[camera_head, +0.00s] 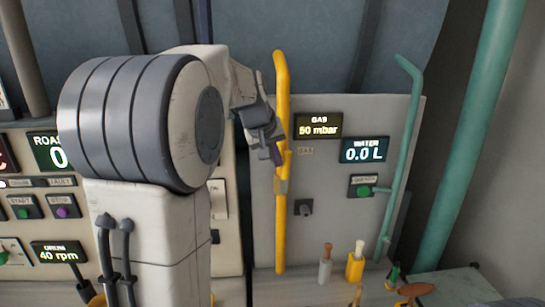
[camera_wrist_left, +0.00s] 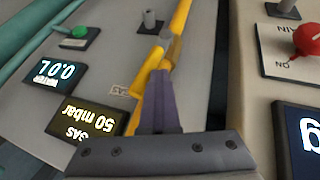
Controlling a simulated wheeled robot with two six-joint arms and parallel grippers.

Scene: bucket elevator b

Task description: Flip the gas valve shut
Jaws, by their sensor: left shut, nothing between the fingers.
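The yellow gas pipe (camera_head: 281,235) runs upright on the pale panel in the head view, with a brass-coloured valve body (camera_head: 281,186) about halfway up. A yellow valve lever (camera_head: 287,160) appears to rise from the body, nearly in line with the pipe. My left gripper (camera_head: 276,154) is shut and empty, at the lever's upper part. In the wrist view the shut fingers (camera_wrist_left: 160,78) lie against or just beside the yellow lever (camera_wrist_left: 141,80); I cannot tell if they touch. The gas display (camera_head: 319,126) reads 50 mbar. My right gripper is not in view.
A water display (camera_head: 364,150) and a green pipe (camera_head: 409,150) are to the right. A small dark knob (camera_head: 304,207) sits right of the gas pipe. Tools with handles, including a yellow holder (camera_head: 355,267), stand on the ledge below. The roaster control panel is at left.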

